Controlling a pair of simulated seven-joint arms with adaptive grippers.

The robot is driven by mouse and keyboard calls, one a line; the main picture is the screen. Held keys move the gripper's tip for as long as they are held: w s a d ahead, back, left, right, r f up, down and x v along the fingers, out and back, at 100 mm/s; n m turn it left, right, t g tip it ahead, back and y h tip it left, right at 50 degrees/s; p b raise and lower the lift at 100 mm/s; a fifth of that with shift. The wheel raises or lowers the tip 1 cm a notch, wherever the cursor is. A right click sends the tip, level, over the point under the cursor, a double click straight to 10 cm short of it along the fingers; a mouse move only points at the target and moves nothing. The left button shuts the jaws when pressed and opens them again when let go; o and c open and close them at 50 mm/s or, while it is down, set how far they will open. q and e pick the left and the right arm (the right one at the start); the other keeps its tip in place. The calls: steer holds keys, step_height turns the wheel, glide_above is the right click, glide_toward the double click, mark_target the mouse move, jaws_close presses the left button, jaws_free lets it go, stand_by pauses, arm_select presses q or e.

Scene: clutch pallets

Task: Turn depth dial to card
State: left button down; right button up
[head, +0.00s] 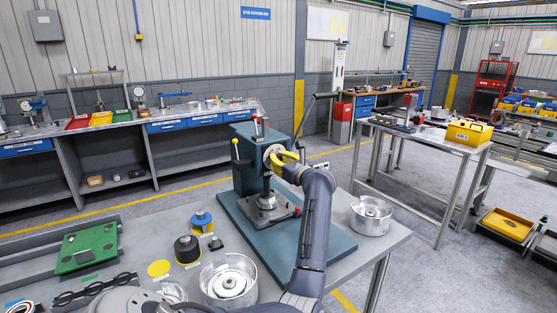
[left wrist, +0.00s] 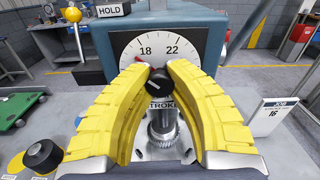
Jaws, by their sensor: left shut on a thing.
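The depth dial's black knob (left wrist: 153,82) sits low on a white scale plate (left wrist: 180,46) reading 18 and 22. A red pointer tip (left wrist: 138,59) shows up and left of the knob, near the 18; its exact reading is unclear. My left gripper (left wrist: 158,72) has its yellow fingers shut on the knob from both sides; the head view shows it at the press front (head: 284,160). The job card (left wrist: 280,118) stands to the right and shows 16. My right gripper is not in view.
The teal press (head: 245,165) stands on a teal base plate (head: 335,243). A lever with a yellow ball (left wrist: 72,15) is beside the HOLD label (left wrist: 110,10). Metal clutch parts (head: 228,282) and a green board (head: 88,247) lie on the bench.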

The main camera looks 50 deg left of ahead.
arm_select(q)
steer(key=shift+r+n, duration=0.3)
steer(key=shift+n, duration=0.3)
steer(key=c, duration=1.5)
jaws_free()
steer(key=shift+d, duration=0.15)
steer(key=o, duration=0.4)
steer(key=shift+f, duration=0.1)
steer(key=s+d, duration=0.2)
steer(key=d, duration=0.9)
steer(key=shift+d, duration=0.4)
